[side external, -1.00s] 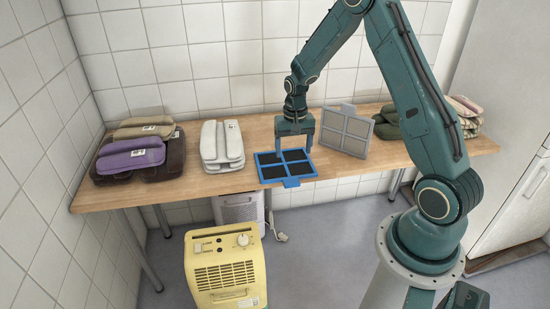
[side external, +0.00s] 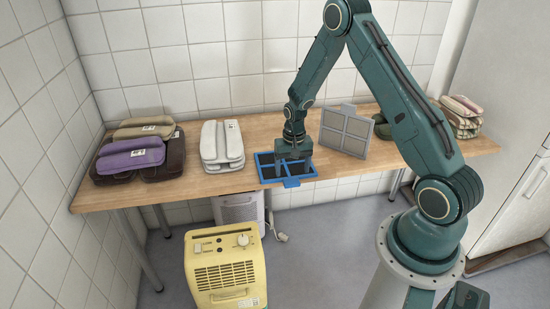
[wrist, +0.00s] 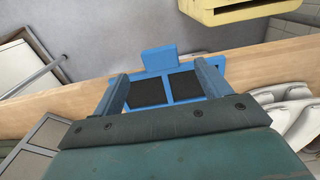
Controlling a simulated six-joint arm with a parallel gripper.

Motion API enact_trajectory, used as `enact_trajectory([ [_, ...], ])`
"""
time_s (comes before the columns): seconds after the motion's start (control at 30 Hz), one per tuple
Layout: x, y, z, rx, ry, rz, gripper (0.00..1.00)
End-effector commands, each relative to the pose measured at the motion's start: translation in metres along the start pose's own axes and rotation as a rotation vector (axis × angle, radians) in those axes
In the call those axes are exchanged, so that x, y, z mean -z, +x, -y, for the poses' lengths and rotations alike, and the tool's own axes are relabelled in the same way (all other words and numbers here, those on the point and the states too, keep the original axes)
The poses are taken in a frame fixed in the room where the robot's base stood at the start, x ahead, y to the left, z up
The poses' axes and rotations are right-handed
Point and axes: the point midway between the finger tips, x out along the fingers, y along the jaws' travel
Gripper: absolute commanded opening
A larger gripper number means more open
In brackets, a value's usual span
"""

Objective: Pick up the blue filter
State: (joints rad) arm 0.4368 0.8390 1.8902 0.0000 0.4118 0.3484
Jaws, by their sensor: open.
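The blue filter (side external: 285,182) lies flat on the wooden table near its front edge, with a blue frame, dark panels and a tab that points to the front. My gripper (side external: 294,166) is lowered right over it and hides its back part in the side view. In the wrist view the filter (wrist: 182,102) shows between and beyond my two fingers. My gripper (wrist: 166,82) is open, with one finger at each side of the filter. I cannot tell whether the fingers touch it.
A grey filter (side external: 347,131) stands tilted on the table to the right. White folded bags (side external: 222,146) lie to the left, with purple (side external: 130,158) and brown ones farther left. Green and striped bundles are partly behind my arm. A yellow dehumidifier-like unit (side external: 226,268) stands on the floor in front.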

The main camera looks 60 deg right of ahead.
Motion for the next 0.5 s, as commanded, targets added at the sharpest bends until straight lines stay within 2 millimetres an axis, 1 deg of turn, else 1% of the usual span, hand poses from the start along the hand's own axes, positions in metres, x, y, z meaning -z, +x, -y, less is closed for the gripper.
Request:
enact_trajectory([
  [0.33, -0.002, 0.034, 0.0, -0.002, 0.0, 0.004, 0.76],
  [0.5, -0.001, 0.046, 0.0, -0.001, 0.0, 0.001, 0.76],
])
